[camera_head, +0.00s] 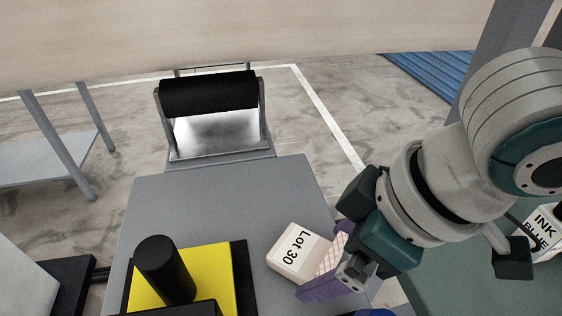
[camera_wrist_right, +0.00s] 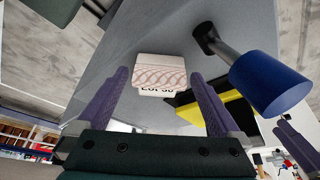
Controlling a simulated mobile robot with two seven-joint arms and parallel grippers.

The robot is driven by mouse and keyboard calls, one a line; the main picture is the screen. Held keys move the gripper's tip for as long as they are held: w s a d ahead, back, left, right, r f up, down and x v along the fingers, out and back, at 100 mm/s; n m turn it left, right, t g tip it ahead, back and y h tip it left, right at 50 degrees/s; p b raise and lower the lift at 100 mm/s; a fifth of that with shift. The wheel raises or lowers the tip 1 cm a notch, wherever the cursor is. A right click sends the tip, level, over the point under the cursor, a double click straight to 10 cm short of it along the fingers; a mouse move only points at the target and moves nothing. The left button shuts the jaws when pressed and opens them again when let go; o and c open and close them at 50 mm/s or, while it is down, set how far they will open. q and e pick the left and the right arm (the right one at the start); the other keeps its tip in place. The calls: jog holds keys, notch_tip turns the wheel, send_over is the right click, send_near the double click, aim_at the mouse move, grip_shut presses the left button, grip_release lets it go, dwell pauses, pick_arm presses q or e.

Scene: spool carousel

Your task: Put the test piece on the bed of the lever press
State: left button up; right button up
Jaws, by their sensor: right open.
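A pale block marked "Lot 30" (camera_head: 298,251), likely the test piece, lies on the grey table. Its patterned side faces my right gripper (camera_head: 332,268). The right gripper is open, with its purple fingers right at the block. In the right wrist view, the block (camera_wrist_right: 160,71) sits ahead between the spread fingertips (camera_wrist_right: 160,82); contact cannot be told. To the left in the head view is what looks like the lever press, a yellow plate (camera_head: 214,262) on black with an upright black cylinder (camera_head: 164,270).
A blue-ended handle (camera_wrist_right: 268,85) stands close to my right gripper, on the right in the wrist view. A black roller (camera_head: 208,92) in a grey frame stands behind the table (camera_head: 225,200). A white ink box (camera_head: 545,232) is far right.

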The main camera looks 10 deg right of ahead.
jog(key=shift+f, duration=0.1)
jog(key=shift+c, duration=0.2)
jog(key=c, duration=1.4)
